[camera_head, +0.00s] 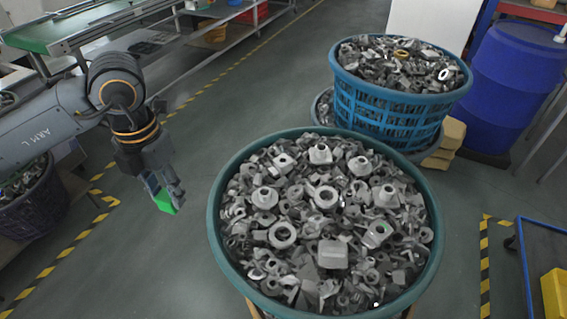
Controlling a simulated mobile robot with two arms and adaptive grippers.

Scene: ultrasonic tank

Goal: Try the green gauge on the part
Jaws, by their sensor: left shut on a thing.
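The green gauge (165,202) is a small green block held at the tip of my left gripper (168,190). The left gripper is shut on it and hangs over the open floor, left of the near basket and apart from it. Several grey metal parts fill the large teal basket (214,216) in the middle; larger ones with round holes, such as the metal part (320,154), lie on top. I cannot tell which one is the part of the task. My right gripper is not in view.
A second blue basket (385,125) of metal parts stands behind, beside a blue drum (510,85). A dark basket (35,205) is at the left, and a conveyor (75,28) is at the back left. A blue-framed cart (525,262) with a yellow bin (555,290) is at the right.

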